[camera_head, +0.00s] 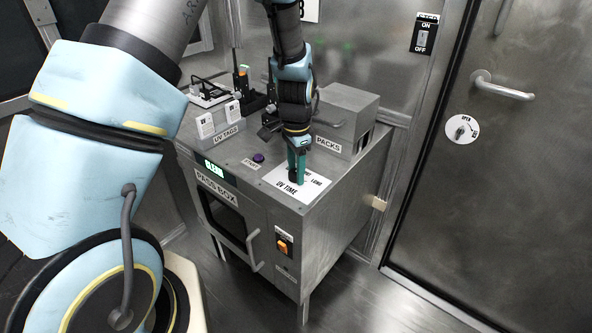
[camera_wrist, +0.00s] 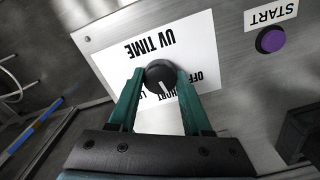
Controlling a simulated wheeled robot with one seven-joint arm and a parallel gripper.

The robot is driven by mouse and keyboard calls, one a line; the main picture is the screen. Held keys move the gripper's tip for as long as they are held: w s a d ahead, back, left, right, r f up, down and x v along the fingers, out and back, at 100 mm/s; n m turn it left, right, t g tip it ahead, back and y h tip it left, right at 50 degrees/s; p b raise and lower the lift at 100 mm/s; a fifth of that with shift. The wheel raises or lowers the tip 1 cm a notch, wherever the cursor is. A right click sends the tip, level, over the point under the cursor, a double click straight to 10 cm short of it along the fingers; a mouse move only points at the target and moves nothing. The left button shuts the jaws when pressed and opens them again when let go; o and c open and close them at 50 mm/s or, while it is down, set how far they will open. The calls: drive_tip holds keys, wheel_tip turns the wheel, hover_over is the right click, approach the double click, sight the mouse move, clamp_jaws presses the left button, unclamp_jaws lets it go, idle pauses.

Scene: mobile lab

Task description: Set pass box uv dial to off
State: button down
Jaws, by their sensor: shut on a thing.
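The pass box (camera_head: 235,190) is a metal cabinet with a white UV TIME label plate (camera_head: 312,194) on its top. In the wrist view the dial (camera_wrist: 160,73) is a round black knob with a white pointer line, on the upside-down label plate (camera_wrist: 110,62). My gripper (camera_wrist: 159,76) is shut on the dial, with one green finger on each side. The pointer aims down and slightly right in that view, towards the partly hidden SHORT marking; OFF is to its right. In the head view my gripper (camera_head: 296,176) reaches down to the plate and hides the dial.
A purple START button (camera_head: 258,157) sits on the same top; it also shows in the wrist view (camera_wrist: 271,39). The UV TAGS holder (camera_head: 220,122) and PACKS bin (camera_head: 345,118) stand behind. An orange switch (camera_head: 284,247) is on the front. A metal door (camera_head: 510,170) is at right.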

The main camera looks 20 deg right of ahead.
drive_tip(key=n, duration=0.5)
drive_tip(key=shift+n, duration=2.5)
drive_tip(key=shift+c, duration=1.7)
unclamp_jaws()
wheel_tip(320, 180, up, 11)
drive_tip(key=b, duration=0.2)
drive_tip(key=shift+f, duration=0.1)
